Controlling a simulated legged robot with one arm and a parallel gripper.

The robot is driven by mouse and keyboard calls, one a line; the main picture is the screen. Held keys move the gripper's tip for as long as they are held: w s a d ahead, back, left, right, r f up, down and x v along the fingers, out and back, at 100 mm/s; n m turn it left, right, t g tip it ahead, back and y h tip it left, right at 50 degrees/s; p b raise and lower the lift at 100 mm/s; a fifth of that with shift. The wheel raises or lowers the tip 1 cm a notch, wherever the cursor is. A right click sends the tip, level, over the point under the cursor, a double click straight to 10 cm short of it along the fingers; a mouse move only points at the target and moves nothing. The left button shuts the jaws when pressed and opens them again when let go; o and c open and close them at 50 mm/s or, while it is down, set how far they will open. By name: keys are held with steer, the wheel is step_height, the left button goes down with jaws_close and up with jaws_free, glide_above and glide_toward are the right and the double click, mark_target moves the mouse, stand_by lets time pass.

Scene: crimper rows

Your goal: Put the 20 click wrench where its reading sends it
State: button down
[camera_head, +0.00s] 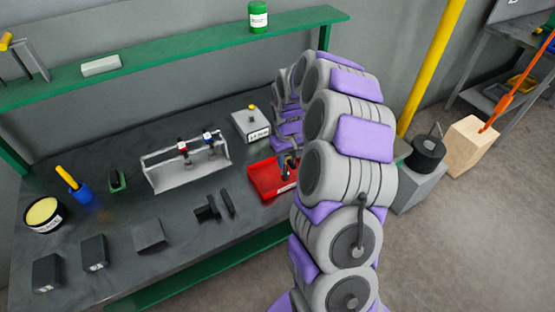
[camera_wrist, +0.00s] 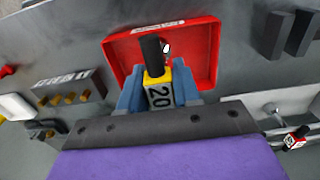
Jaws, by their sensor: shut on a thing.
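The 20 click wrench (camera_wrist: 158,92) shows in the wrist view, with a dark grip, a yellow band and a pale tag reading 20. My gripper (camera_wrist: 158,90) is shut on it, with a blue finger on each side. The red tray (camera_wrist: 207,38) lies beyond the wrench's dark end in that view. In the head view my gripper (camera_head: 288,162) is over the red tray (camera_head: 262,195); whether the wrench touches the tray is unclear. A grey tester box (camera_head: 251,125) with a yellow knob and a label stands behind the tray. The label is too small to read.
A pale rack (camera_head: 185,172) left of the tray holds a red-marked and a blue-marked tool. Dark blocks (camera_head: 207,210) lie in front of it. A green shelf (camera_head: 180,55) runs above the bench. My arm hides the bench's right end.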

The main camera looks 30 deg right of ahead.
steer(key=w, duration=0.4)
steer(key=shift+w+a+f, duration=0.2)
steer(key=shift+a, duration=0.05)
steer(key=f, duration=0.1)
steer(key=d+f+b, duration=0.1)
steer(key=f, duration=0.1)
steer(key=shift+f, duration=0.3)
steer(key=c, duration=1.2)
jaws_free()
steer(key=shift+c, duration=0.2)
steer(key=o, duration=0.5)
steer(key=shift+a, duration=0.45)
steer(key=shift+c, duration=0.2)
